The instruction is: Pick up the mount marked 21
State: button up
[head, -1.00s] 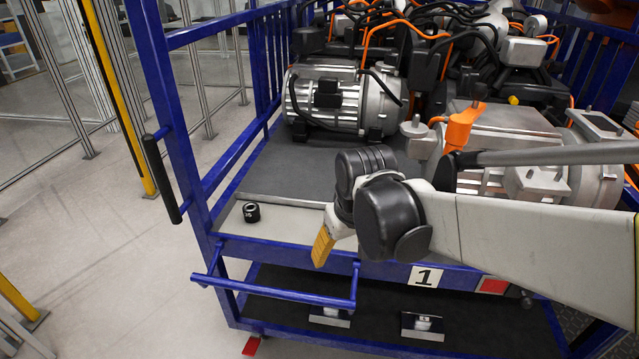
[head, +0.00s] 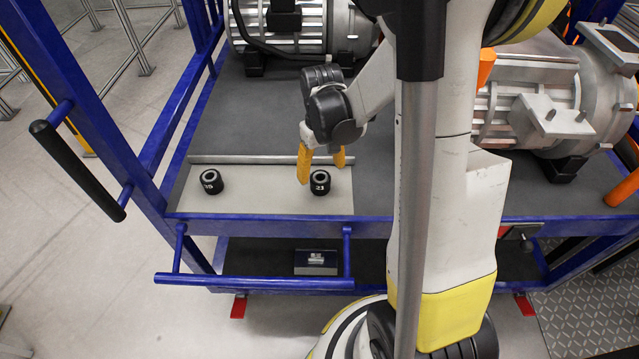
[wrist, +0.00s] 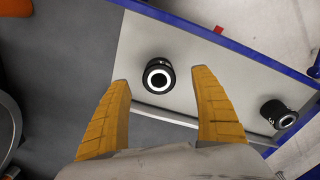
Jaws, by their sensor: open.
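The mount marked 21 (head: 320,182) is a short black cylinder with a light ring on top, standing upright on the light tray of the blue cart. In the wrist view it is the mount (wrist: 158,76) ahead of and between my fingertips. My gripper (head: 322,165) is open, with yellow fingers pointing down just above and behind it. In the wrist view my gripper (wrist: 162,78) has its fingers well apart, with nothing held. A second black mount (head: 211,181) stands at the tray's left; its number is hard to read. It also shows at the right in the wrist view (wrist: 279,115).
The light tray (head: 262,200) has clear space between the two mounts and a raised rear lip. A silver motor (head: 300,28) stands behind on the dark deck, another motor (head: 535,95) at right. A blue rail (head: 250,281) runs in front.

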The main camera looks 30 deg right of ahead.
aim_at(320, 178)
jog(key=f+b, duration=0.1)
jog(key=f, duration=0.1)
jog(key=w+f+b, duration=0.1)
jog(key=f, duration=0.2)
jog(key=shift+d+f+b, duration=0.1)
jog(key=shift+d+b, duration=0.1)
jog(key=shift+b, duration=0.15)
jog(key=c, duration=1.5)
jog(key=shift+r, duration=0.2)
